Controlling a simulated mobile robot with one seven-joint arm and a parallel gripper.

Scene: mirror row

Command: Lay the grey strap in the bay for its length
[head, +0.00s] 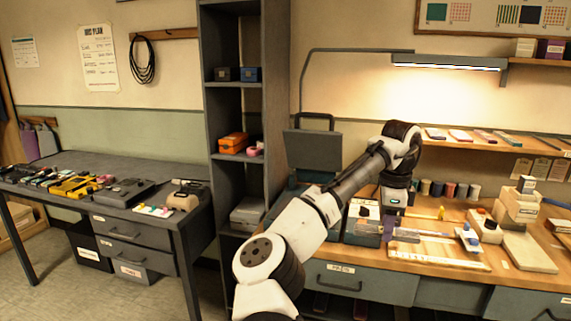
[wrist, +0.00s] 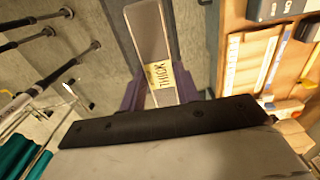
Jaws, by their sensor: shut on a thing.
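My gripper (wrist: 160,97) has purple fingers and is shut on the grey strap (wrist: 149,30) in the wrist view. The strap is flat and long, with a lighter edge. It carries a yellow label (wrist: 158,76) whose lettering I cannot read surely. Its near end is hidden behind my dark gripper body. In the head view my gripper (head: 391,218) is above the wooden bench, near its front edge; the strap is too small there to tell apart. A pale wooden tray (head: 435,258) lies on the bench, right of my gripper. I cannot tell which bay fits the strap.
White blocks and boxes (head: 519,208) stand on the bench at right. A bin with coloured things (head: 362,222) stands just left of my gripper. Several spools (head: 450,190) line the back. A lamp (head: 447,63) hangs above. A cluttered dark table (head: 100,165) is at far left.

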